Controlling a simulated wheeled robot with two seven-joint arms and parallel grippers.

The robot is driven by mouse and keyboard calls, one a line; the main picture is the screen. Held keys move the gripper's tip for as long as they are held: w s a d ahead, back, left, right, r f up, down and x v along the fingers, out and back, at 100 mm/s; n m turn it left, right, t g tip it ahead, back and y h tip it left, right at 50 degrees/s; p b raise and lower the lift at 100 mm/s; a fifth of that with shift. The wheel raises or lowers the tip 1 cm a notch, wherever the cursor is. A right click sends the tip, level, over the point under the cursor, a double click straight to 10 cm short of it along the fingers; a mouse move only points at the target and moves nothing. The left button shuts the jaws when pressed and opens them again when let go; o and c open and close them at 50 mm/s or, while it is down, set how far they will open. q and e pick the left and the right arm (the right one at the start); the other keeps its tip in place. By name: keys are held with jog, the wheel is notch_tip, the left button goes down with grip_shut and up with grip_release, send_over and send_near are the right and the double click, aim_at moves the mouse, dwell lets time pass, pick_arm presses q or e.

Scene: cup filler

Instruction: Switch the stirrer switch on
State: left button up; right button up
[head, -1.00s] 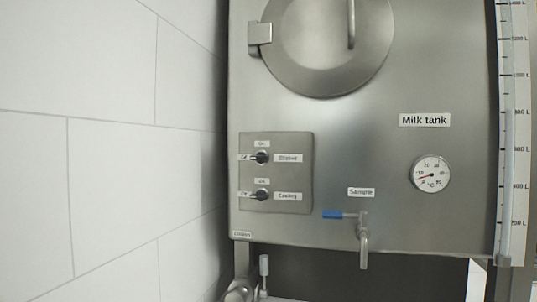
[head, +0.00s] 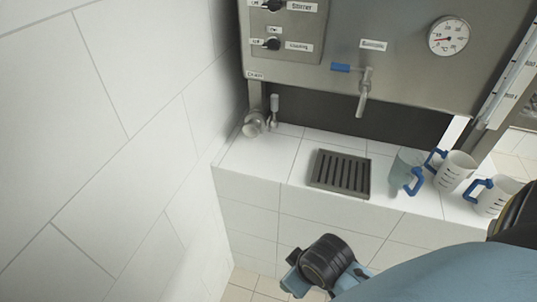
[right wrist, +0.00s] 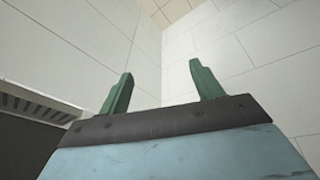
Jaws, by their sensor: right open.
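The stirrer switch (head: 273,5) is a black knob on the panel of the steel milk tank, cut by the top edge of the head view. Its handle points left, towards the off label. The similar cooling switch (head: 271,43) sits below it, also pointing left. My right gripper (right wrist: 158,67) shows in the right wrist view with two green fingers apart and nothing between them. Only white tiled walls and part of a dark grate are in front of it. My right arm is low in the head view, well below the switches. My left gripper is out of view.
A sample tap (head: 364,90) with a blue lever hangs from the tank. Below is a white tiled ledge (head: 265,161) with a dark drain grate (head: 341,173). Jugs with blue handles, one of them a white jug (head: 457,170), stand on its right. A tiled wall (head: 120,150) closes the left side.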

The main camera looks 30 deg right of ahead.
jog(key=w+r+n+t+p, duration=0.1)
jog(key=w+r+n+p, duration=0.2)
jog(key=r, duration=0.6)
jog(key=n+t+h+b, duration=0.1)
jog(key=n+t+h, duration=0.6)
jog(key=n+h, duration=1)
send_near(270, 6)
jog(key=w+d+n+y, duration=0.1)
jog(key=d, duration=0.1)
jog(key=w+d+r+n+y+p, duration=0.1)
jog(key=d, duration=0.1)
jog(key=w+d+r+y+p, duration=0.1)
jog(key=d, duration=0.1)
jog(key=shift+w+r+n, duration=0.15)
jog(key=shift+w+n, duration=0.05)
jog(key=shift+n, duration=0.2)
jog(key=shift+p+x, duration=0.3)
jog(key=shift+x, duration=0.45)
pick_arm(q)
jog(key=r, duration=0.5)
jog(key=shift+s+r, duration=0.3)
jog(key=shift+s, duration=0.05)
pick_arm(e)
jog(key=shift+c, duration=0.2)
jog(key=c, duration=0.9)
